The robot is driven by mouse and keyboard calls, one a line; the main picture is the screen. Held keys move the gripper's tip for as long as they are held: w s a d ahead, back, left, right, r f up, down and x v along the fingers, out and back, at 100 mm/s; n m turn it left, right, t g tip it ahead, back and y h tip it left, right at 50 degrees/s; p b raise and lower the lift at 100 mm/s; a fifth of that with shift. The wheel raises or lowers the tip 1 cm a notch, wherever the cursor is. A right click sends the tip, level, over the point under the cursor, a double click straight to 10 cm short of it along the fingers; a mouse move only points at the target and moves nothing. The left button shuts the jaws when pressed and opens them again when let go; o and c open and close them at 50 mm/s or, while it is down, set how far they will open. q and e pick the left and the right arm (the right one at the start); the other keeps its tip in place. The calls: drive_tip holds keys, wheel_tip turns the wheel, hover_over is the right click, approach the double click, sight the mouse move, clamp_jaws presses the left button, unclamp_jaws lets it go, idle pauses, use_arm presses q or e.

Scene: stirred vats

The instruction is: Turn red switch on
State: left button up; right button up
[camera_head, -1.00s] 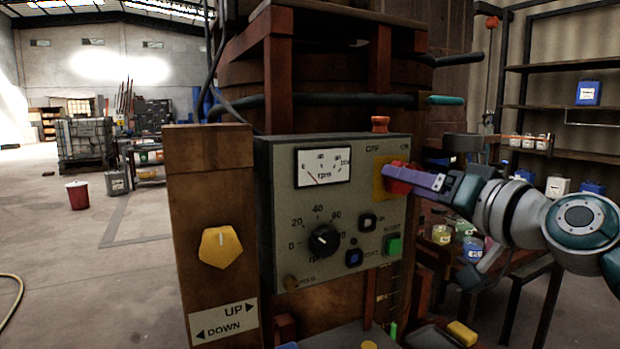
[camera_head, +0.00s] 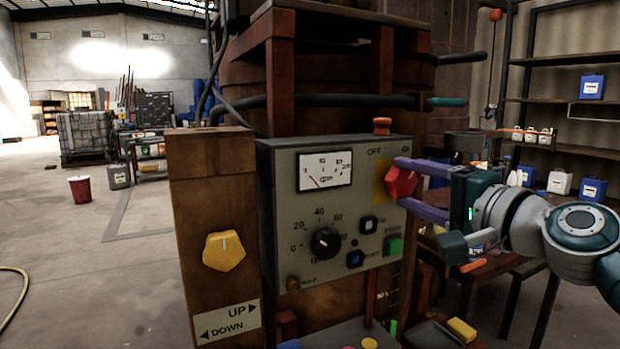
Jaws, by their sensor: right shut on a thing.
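The red switch (camera_head: 400,181) sits on a yellow plate (camera_head: 380,181) at the upper right of the grey control panel (camera_head: 290,232). OFF and ON labels are printed above it. My right gripper (camera_head: 403,184) comes in from the right with its two purple fingers, one above and one below the switch. It is shut on the switch. The switch's pointing direction is hard to read, as the fingers cover part of it. My left gripper is not in view.
The panel also bears a dial gauge (camera_head: 325,172), a black knob (camera_head: 325,241) and a green button (camera_head: 393,245). A yellow knob (camera_head: 223,250) is on the wooden post to the left. Behind my right arm is a table (camera_head: 515,246) with containers. The floor at left is mostly open.

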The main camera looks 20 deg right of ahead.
drive_tip(key=shift+m, duration=1)
drive_tip(key=o, duration=1.4)
